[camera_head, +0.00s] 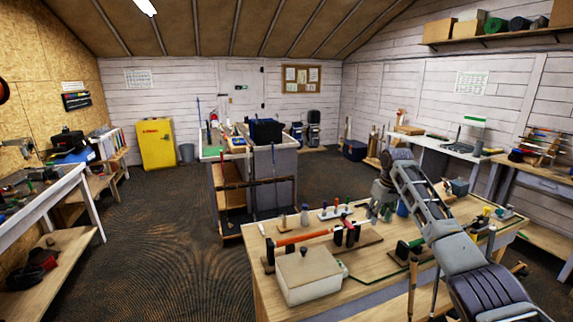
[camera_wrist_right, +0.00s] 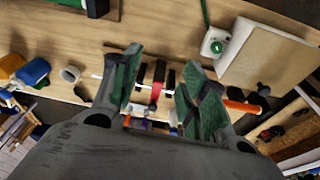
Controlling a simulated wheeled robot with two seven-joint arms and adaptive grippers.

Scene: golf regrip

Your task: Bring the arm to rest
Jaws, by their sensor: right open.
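My right arm (camera_head: 432,205) reaches in from the lower right over the wooden workbench (camera_head: 385,262). My right gripper (camera_head: 376,214) hangs above the bench's far part, pointing down. In the right wrist view its two green-padded fingers (camera_wrist_right: 158,82) are apart, with nothing held between them. Beyond the gap, a thin shaft with a red band (camera_wrist_right: 156,92) and dark blocks shows. An orange grip (camera_head: 303,238) lies in dark holders to the left of the gripper; it also shows in the right wrist view (camera_wrist_right: 240,106). My left gripper is in neither view.
A pale box (camera_head: 308,275) stands at the bench's near left. A small rack with bottles (camera_head: 335,211) stands left of my gripper. A blue cup (camera_head: 403,208) is close beside it. A central cabinet (camera_head: 270,170) stands behind. The floor at left is clear.

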